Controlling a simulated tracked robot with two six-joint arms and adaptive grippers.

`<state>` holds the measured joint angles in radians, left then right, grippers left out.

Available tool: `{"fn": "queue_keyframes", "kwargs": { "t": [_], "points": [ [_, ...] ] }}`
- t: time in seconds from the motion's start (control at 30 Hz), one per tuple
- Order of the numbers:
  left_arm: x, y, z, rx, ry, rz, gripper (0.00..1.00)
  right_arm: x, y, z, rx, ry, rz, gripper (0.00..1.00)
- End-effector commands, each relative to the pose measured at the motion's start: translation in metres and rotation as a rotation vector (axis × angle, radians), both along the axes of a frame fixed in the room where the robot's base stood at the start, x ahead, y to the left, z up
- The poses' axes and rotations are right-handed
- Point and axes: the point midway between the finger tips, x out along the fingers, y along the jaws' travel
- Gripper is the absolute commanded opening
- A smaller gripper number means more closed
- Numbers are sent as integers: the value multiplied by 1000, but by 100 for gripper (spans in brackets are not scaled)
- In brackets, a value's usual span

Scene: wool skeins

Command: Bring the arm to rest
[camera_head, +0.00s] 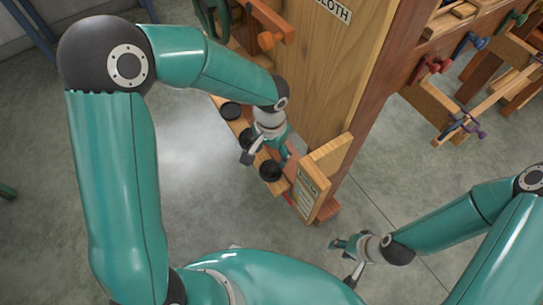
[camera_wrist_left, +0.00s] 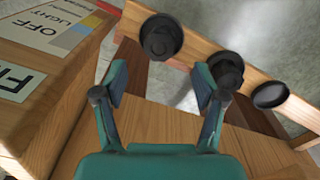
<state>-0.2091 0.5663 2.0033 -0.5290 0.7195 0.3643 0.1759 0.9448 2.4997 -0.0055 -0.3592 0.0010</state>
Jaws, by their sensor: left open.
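My left gripper (camera_head: 267,156) is open and points down over the wooden rail (camera_head: 219,101) at the foot of a wooden cabinet. The knobs also show in the wrist view (camera_wrist_left: 160,37). My right gripper (camera_head: 342,262) is open and empty, low over the floor at the lower right.
The tall wooden cabinet (camera_head: 325,70) carries a CLOTH label. A small slanted panel (camera_head: 310,192) with a printed card stands near my left gripper. Wooden frames with coloured clamps (camera_head: 465,127) are at the right. The grey concrete floor (camera_head: 190,190) is clear left of the rail.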

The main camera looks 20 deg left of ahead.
Motion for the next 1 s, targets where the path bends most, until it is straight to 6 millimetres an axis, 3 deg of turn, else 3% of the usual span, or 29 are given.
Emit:
{"fn": "queue_keyframes", "kwargs": {
  "t": [0.3, 0.5, 0.67, 0.77, 0.87, 1.0],
  "points": [
    [1, 0, 64, -2, -6, 1, 71, 0, 0, 0, 0, 0, 0, 40],
    [0, 0, 84, -1, -2, 1, 71, 0, 0, 0, 0, 0, 0, 40],
    [0, 2, 87, 0, 0, 4, 71, 0, 0, 0, 0, 0, 0, 40],
    [0, 11, 78, 4, 24, 28, 71, 0, 0, 0, 0, 0, 0, 40],
    [-9, 27, 49, 18, 102, 63, 71, 0, 0, -1, 0, 0, 0, 40],
    [-55, 41, -16, 10, 298, 119, 71, 0, 0, -1, 0, 0, 0, 40]
  ]
}}
